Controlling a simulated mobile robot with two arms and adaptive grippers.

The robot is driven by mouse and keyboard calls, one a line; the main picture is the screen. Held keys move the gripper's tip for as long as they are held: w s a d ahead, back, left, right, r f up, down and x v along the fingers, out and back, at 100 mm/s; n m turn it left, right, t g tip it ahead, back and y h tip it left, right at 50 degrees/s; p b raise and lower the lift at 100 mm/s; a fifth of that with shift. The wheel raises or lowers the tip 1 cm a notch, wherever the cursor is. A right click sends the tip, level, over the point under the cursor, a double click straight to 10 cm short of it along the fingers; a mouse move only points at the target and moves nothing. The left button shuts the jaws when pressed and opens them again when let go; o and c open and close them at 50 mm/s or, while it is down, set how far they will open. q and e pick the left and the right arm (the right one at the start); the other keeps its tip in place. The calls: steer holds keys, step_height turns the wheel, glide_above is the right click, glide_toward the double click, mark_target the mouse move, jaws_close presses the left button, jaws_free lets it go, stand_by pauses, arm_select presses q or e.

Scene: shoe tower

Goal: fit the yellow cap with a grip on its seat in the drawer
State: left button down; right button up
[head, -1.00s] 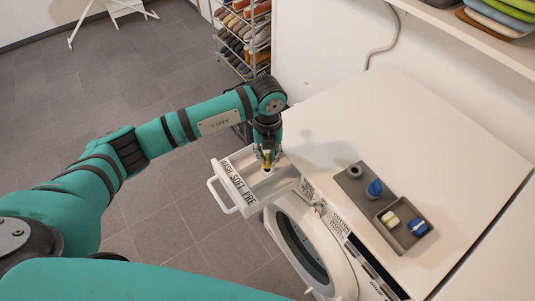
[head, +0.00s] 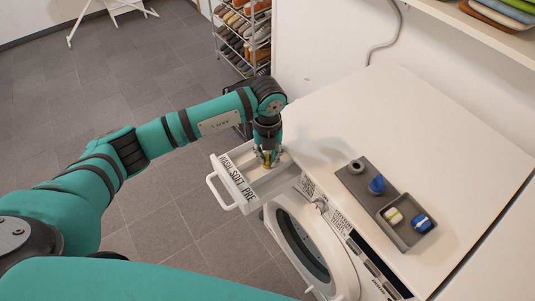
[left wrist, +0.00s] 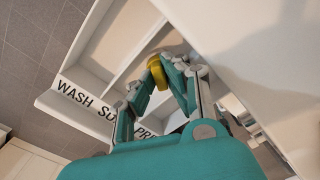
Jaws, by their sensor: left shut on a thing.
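The yellow cap (left wrist: 158,74) is between the fingertips of my left gripper (left wrist: 162,72), which is shut on it. In the head view the left gripper (head: 267,157) points down over the open drawer (head: 233,181), and the cap (head: 267,164) shows only as a small yellow patch. The drawer has compartments marked WASH, SOFT and PRE. The cap is at the PRE end, near the machine. The seat is hidden by the gripper, and I cannot tell whether the cap touches it. My right gripper is not in view.
The white machine top (head: 400,115) carries a grey tray (head: 410,240) with a green-white piece and a blue piece. A blue cap (head: 377,185) and a grey ring (head: 356,167) sit on the grey plate beside it.

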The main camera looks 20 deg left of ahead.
mark_target(267, 158)
arm_select(q)
steer(key=shift+f, duration=0.2)
steer(key=c, duration=1.3)
jaws_free()
step_height(267, 158, up, 12)
steer(key=shift+r, duration=0.1)
